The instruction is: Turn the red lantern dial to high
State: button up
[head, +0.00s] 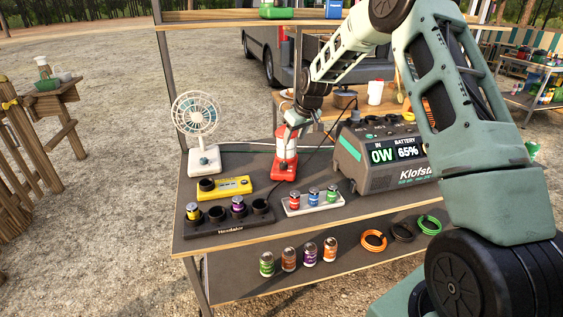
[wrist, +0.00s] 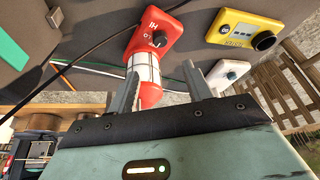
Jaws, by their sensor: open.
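The red lantern (head: 285,168) stands upright on the tabletop, with a red base and a white caged body. In the wrist view the lantern (wrist: 146,70) appears tilted, its base toward the top. Its dark round dial (wrist: 158,39) is on the base, with HI and LO marks beside it. I cannot tell clearly where the dial points. My gripper (head: 296,120) is above the lantern's top in the head view and partly covers it. In the wrist view my gripper (wrist: 160,70) is open, with its fingers apart and the lantern body seen between them. Nothing is held.
A white fan (head: 203,155) stands left of the lantern, and a yellow box (head: 225,187) is in front of it. A large battery unit (head: 375,170) stands close on the right. A tray of small canisters (head: 312,207) lies in front. A dark cable runs behind the lantern.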

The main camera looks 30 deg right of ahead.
aim_at(284, 163)
jog(key=p+x, duration=0.1)
jog(key=x, duration=1.2)
jog(key=shift+w+a+f, duration=0.15)
jog(key=shift+f, duration=0.2)
jog(key=c, duration=1)
